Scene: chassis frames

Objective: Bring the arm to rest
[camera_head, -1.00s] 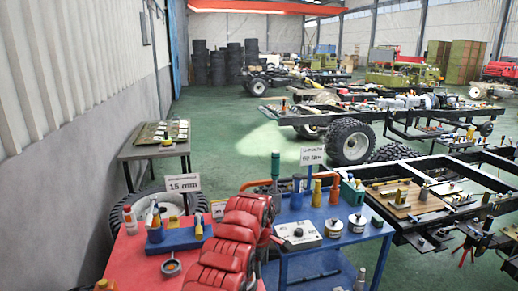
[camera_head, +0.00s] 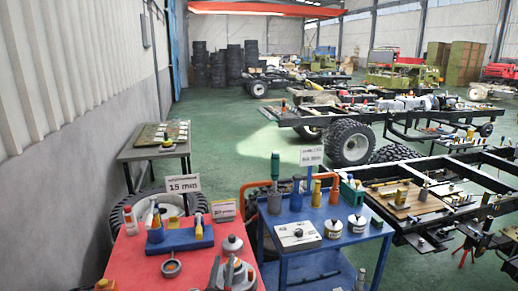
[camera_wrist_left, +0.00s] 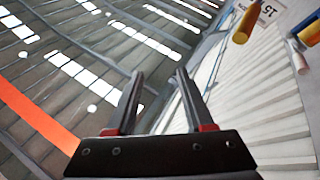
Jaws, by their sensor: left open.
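My left gripper (camera_head: 223,270) shows at the bottom edge of the head view, in front of the red table (camera_head: 130,255). Its dark fingers point upward. In the left wrist view the two fingers (camera_wrist_left: 160,75) stand apart with nothing between them, against the ceiling and wall. Most of my left arm is below the head view. My right gripper is not in view.
A blue cart (camera_head: 290,252) with metal pots stands to the right. Truck chassis frames (camera_head: 400,237) lie beyond.

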